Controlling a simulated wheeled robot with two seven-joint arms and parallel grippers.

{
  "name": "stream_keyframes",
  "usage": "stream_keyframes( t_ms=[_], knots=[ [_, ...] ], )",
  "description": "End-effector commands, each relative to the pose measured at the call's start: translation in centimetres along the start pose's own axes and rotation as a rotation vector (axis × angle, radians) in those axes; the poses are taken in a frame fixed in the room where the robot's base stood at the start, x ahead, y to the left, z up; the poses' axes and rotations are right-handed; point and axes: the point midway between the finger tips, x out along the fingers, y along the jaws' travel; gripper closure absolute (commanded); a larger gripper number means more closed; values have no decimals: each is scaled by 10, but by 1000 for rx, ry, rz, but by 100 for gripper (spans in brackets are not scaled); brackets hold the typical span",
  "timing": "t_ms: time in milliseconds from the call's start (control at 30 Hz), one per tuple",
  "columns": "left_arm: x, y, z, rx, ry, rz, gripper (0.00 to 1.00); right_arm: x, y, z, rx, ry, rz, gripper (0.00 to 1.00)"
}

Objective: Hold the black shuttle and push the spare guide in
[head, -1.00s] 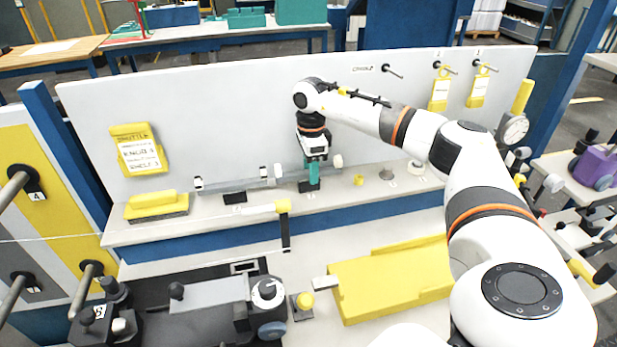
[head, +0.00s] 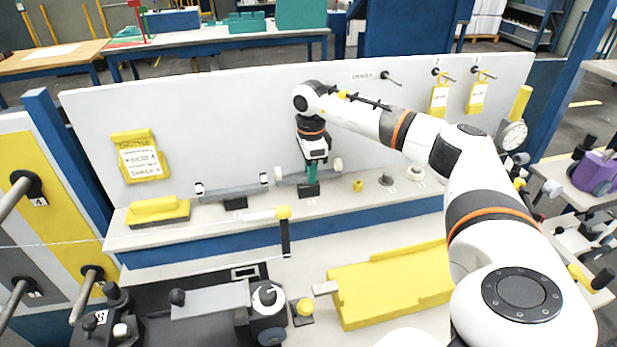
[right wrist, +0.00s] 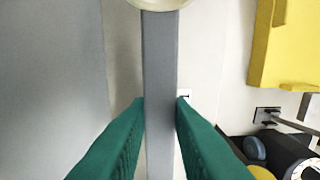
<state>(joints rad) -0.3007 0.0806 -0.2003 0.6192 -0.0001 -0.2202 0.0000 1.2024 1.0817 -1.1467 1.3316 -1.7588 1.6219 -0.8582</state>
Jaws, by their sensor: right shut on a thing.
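My right gripper (head: 311,178) is at the shelf against the back panel. Its teal fingers are shut on a grey bar (head: 292,179) with pale round ends, at a black stand. In the right wrist view the grey bar (right wrist: 160,80) runs between the fingers, with a pale roller (right wrist: 160,3) at its far end. A similar grey bar (head: 230,190) lies to the left on another stand. A dark wheeled assembly with a grey top (head: 210,300), probably the black shuttle, sits at the lower left. I cannot tell which part is the spare guide. My left gripper is not in view.

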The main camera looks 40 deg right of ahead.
Motion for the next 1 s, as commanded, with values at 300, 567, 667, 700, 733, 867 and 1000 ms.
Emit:
stream_keyframes(
  t_ms=[300,567,667,700,733,867,1000],
  knots=[
    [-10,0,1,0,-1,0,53,-12,0,0,0,1,1,100],
    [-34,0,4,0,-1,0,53,-41,0,0,-1,0,0,100],
    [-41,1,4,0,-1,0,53,-50,0,0,-1,0,0,100],
    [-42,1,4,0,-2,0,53,-51,0,0,-1,0,0,100],
    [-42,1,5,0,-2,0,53,-51,0,0,-1,0,0,100],
    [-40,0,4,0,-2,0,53,-50,0,0,-1,0,0,100],
    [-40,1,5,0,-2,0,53,-50,0,0,-3,0,0,100]
  ],
)
